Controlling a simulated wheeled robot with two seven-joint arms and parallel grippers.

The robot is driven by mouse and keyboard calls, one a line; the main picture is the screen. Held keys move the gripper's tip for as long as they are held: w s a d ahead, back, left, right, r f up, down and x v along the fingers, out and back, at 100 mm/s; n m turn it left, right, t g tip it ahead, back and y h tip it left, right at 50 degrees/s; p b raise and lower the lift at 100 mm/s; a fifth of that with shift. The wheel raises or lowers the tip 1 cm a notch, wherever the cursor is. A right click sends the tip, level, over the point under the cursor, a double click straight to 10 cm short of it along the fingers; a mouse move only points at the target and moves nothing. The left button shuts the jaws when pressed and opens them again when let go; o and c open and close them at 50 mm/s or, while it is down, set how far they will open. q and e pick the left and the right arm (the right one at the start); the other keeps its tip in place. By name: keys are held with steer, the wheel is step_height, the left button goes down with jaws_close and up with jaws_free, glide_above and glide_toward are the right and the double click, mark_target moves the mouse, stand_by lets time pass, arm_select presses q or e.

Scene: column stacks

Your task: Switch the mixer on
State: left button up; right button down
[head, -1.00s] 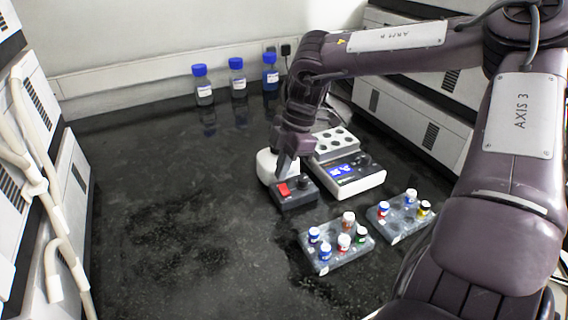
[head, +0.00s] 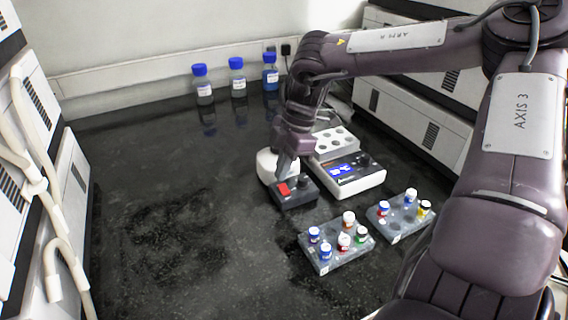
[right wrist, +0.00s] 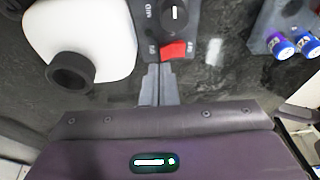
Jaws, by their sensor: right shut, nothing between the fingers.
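The mixer has a white rounded body (head: 266,167) and a dark grey control box (head: 296,196) with a red rocker switch (head: 284,189) and a black knob. In the right wrist view the red switch (right wrist: 173,50) sits below the knob (right wrist: 174,14), with small labels on both sides; which way it is tilted I cannot tell. My right gripper (head: 282,172) is shut and empty. Its fingertips (right wrist: 160,70) are just short of the switch in the wrist view, slightly to its left; contact cannot be told. My left gripper is not in view.
A white block heater (head: 355,182) with a lit blue display stands right of the control box. Two grey racks (head: 330,262) with small capped vials are at the front right. Blue-capped bottles (head: 237,85) stand at the back. The left counter is clear.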

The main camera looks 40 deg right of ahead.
mark_target(283, 184)
steer(key=shift+f+b, duration=0.5)
steer(key=shift+f, duration=0.4)
steer(key=shift+r, duration=0.1)
step_height(283, 184, up, 5)
steer(key=p, duration=0.4)
stand_by(0.4)
stand_by(0.5)
